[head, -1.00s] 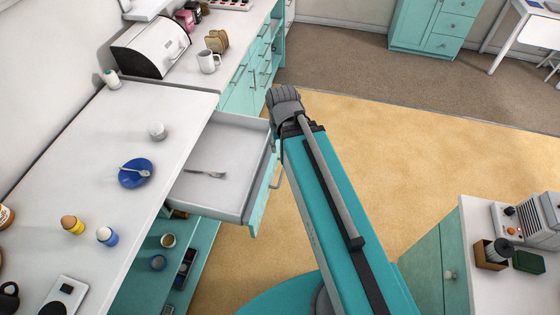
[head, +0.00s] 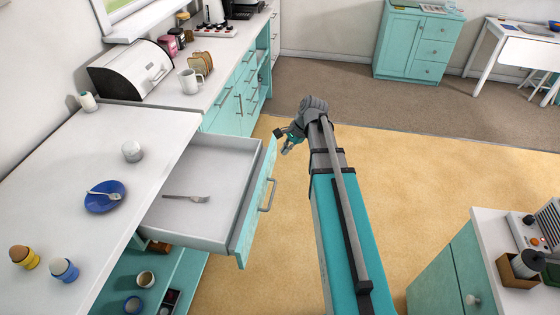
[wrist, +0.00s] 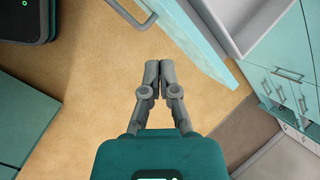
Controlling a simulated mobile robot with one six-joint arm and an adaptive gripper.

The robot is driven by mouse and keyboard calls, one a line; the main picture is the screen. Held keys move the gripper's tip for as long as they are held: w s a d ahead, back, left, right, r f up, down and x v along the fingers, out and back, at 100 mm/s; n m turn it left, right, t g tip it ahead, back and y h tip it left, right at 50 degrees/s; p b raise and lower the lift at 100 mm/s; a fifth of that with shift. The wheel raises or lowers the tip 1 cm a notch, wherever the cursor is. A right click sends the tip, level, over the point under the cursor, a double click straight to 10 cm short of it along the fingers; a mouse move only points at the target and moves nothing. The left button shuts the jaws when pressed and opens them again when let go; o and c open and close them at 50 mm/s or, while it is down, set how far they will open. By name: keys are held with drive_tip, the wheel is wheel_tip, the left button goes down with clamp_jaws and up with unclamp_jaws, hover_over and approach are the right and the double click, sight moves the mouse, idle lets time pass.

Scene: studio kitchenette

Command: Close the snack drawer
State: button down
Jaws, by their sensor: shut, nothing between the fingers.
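The snack drawer (head: 215,175) stands pulled out from under the white counter. It has a white inside, a teal front (head: 256,205) and a metal bar handle (head: 268,194). A fork (head: 187,199) lies in it. My gripper (head: 287,147) is to the right of the drawer front, apart from it, over the tan floor. In the wrist view my gripper (wrist: 152,70) has its fingers together with nothing between them. The drawer front (wrist: 190,40) shows there beyond the fingertips, with part of its handle at the top edge.
The counter (head: 60,190) holds a blue plate (head: 105,197) and egg cups (head: 64,270). Open shelves (head: 150,285) lie below the drawer. Another teal cabinet (head: 455,275) stands at the lower right. The tan floor between is clear.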

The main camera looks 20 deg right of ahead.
drive_tip(key=w+d+f+m+t+y+b, duration=0.1)
drive_tip(key=w+d+f+m+b, duration=0.2)
drive_tip(key=w+d+m+b, duration=0.1)
drive_tip(key=w+d+f+m+t+y+b, duration=0.1)
drive_tip(key=w+d+f+m+b, duration=0.2)
drive_tip(key=d, duration=0.5)
drive_tip(key=f+m+b, duration=0.1)
drive_tip(key=m+b, duration=0.1)
drive_tip(key=m, duration=0.1)
drive_tip(key=shift+w+d+t+y, duration=0.2)
drive_tip(key=shift+w+t+y, duration=0.1)
drive_tip(key=shift+w+t, duration=0.1)
drive_tip(key=shift+a, duration=0.1)
drive_tip(key=b, duration=0.7)
approach(275, 155)
drive_tip(key=s+f+x, duration=0.1)
drive_tip(key=x, duration=0.4)
drive_tip(key=shift+w+a+r, duration=0.25)
drive_tip(key=shift+w+a, duration=0.35)
drive_tip(key=shift+a, duration=0.1)
